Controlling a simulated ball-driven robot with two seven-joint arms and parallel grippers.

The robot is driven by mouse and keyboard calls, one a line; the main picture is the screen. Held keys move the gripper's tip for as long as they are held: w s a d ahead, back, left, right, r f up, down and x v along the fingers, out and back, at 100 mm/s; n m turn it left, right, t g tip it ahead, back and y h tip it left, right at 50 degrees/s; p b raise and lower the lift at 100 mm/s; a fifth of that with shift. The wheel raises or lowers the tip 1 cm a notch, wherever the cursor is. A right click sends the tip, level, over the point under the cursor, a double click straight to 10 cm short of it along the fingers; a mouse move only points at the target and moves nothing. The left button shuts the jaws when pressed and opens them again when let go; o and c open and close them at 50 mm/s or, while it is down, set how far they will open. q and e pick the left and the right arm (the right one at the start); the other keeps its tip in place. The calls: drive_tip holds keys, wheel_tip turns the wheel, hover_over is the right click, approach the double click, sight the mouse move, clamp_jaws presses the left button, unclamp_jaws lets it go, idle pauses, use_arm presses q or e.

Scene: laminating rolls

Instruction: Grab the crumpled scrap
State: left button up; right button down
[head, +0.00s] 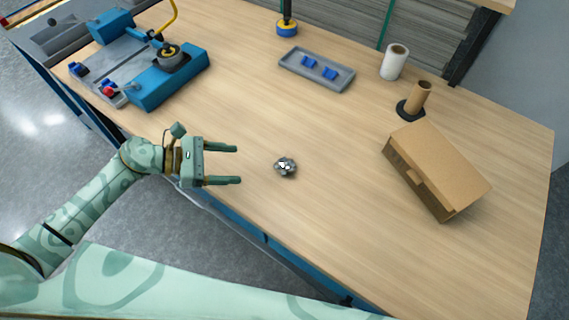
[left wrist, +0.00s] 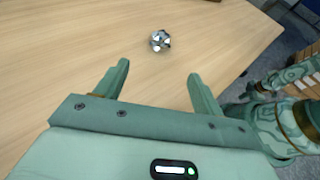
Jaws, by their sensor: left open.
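The crumpled scrap (head: 285,166) is a small silvery-grey ball lying on the bare wooden table, near its front edge in the head view. It also shows in the left wrist view (left wrist: 160,41), beyond the fingertips and roughly between their lines. My left gripper (head: 238,165) is open and empty, to the left of the scrap with its fingers pointing towards it. A clear gap lies between the fingertips and the scrap. In the left wrist view both fingers (left wrist: 157,72) stand apart. My right gripper does not show in the head view, and I cannot make it out in the left wrist view.
A cardboard box (head: 437,170) lies right of the scrap. A grey tray (head: 290,65) with blue pieces, a white roll (head: 394,62) and a brown roll on a black base (head: 418,99) stand behind. A blue machine (head: 165,85) is at back left. Table around the scrap is clear.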

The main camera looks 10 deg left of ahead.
sight(274, 165)
use_arm(q)
drive_tip(key=x, duration=1.2)
drive_tip(key=shift+w+d+r+b, duration=0.1)
drive_tip(key=shift+w+d+b, duration=0.1)
drive_tip(key=shift+d+b, duration=0.2)
drive_tip(key=c, duration=1.1)
